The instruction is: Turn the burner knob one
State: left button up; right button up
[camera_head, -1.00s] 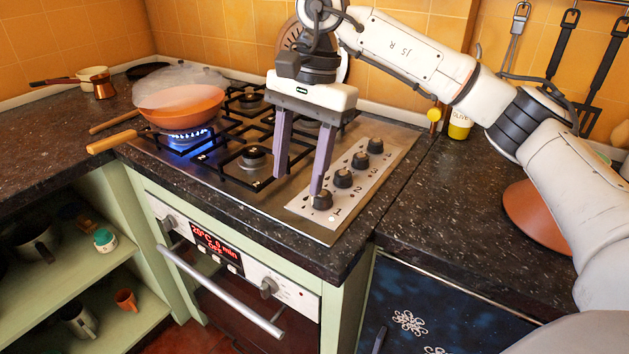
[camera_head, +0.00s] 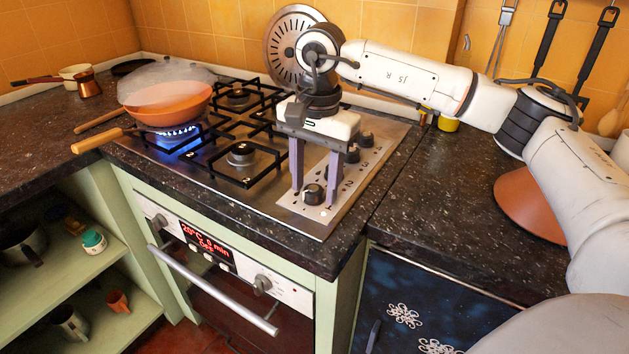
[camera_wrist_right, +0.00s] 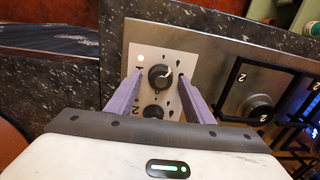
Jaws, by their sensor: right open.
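Burner knob one (camera_head: 314,194) is the front black knob on the light control plate (camera_head: 297,207) at the right of the hob. It also shows in the right wrist view (camera_wrist_right: 160,77), with a white pointer line on top. My right gripper (camera_head: 315,196) is open and points down, one purple finger on either side of this knob. In the right wrist view (camera_wrist_right: 160,73) the knob is between the fingers, with gaps visible on both sides. The second knob (camera_wrist_right: 153,112) is partly hidden by the gripper body. My left gripper is out of view.
Further knobs (camera_head: 364,139) stand in the row behind. An orange pan (camera_head: 168,105) sits over a lit blue flame (camera_head: 177,136) at the hob's left. Black grates (camera_head: 238,178) lie left of the gripper. The dark worktop (camera_head: 430,215) right of the hob is mostly clear.

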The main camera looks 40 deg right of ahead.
jog(key=shift+c, duration=0.4)
jog(key=c, duration=1)
jog(key=shift+o, duration=0.2)
